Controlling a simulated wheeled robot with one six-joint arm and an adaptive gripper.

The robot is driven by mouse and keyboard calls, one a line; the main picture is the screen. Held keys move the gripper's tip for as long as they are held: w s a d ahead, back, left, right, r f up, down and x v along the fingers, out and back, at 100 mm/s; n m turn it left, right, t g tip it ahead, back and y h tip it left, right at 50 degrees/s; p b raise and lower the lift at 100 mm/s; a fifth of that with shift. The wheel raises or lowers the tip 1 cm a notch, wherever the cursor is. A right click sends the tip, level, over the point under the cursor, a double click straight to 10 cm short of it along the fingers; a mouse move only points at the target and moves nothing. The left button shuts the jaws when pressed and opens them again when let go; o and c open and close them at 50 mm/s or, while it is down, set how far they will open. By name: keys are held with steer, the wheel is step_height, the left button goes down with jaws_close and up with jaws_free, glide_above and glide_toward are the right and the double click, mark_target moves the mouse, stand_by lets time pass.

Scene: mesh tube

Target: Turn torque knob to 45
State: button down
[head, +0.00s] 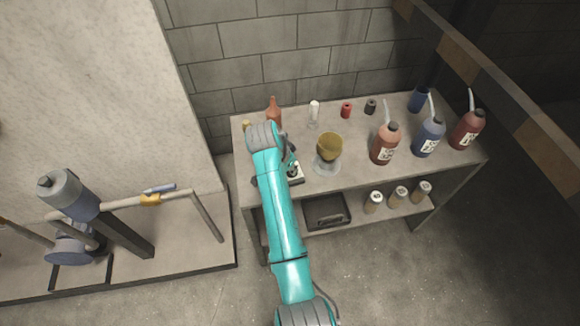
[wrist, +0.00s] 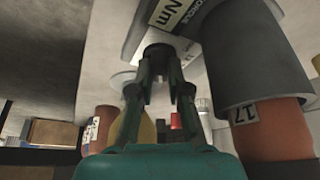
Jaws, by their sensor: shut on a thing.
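In the wrist view, a small dark knob (wrist: 158,52) sits on a pale panel (wrist: 130,52). A label reading "TORQUE Nm" (wrist: 172,14) is beside it, partly cut off; no knob setting is readable. My gripper (wrist: 160,72) has its two dark fingers closed around the knob from both sides. In the head view, my teal arm covers most of the device (head: 296,173) at the left of the bench, and the knob and fingertips are hidden there.
In the wrist view, a large grey cylinder with an orange part (wrist: 272,132) marked "17" is close on the right. On the bench (head: 340,188) stand a yellow-topped glass vessel (head: 328,147), a brown bottle (head: 274,108) and several pump bottles. Open floor lies in front.

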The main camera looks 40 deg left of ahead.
steer(key=c, duration=1.1)
jaws_free()
steer(key=v, duration=1.2)
